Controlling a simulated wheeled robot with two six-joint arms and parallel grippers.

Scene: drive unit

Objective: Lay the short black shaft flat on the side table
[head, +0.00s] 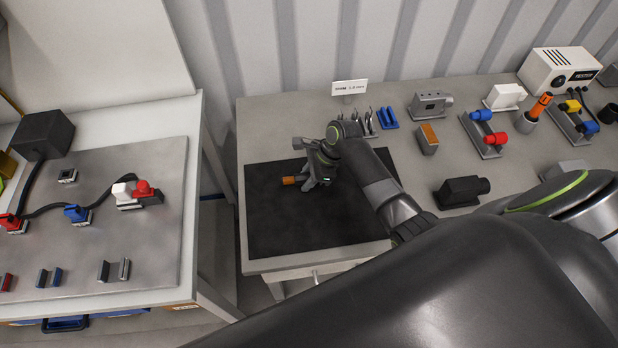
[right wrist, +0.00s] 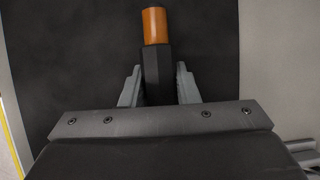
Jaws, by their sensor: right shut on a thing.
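The short black shaft (right wrist: 156,66) has an orange end and sits between the two grey fingers of my right gripper (right wrist: 158,72), which is shut on it. In the head view the orange end of the shaft (head: 290,180) points left out of my right gripper (head: 306,180), and my gripper hides most of its black part. The shaft looks about level, over the black mat (head: 300,225) on the side table (head: 248,115). I cannot tell whether it touches the mat. My left gripper is out of view.
The mat is otherwise bare. Behind and right of it stand a small sign (head: 350,87), blue parts (head: 389,118), an orange-topped block (head: 428,138), a grey block (head: 431,104) and a black housing (head: 461,191). A workbench (head: 150,225) with cabled connectors stands left, across a gap.

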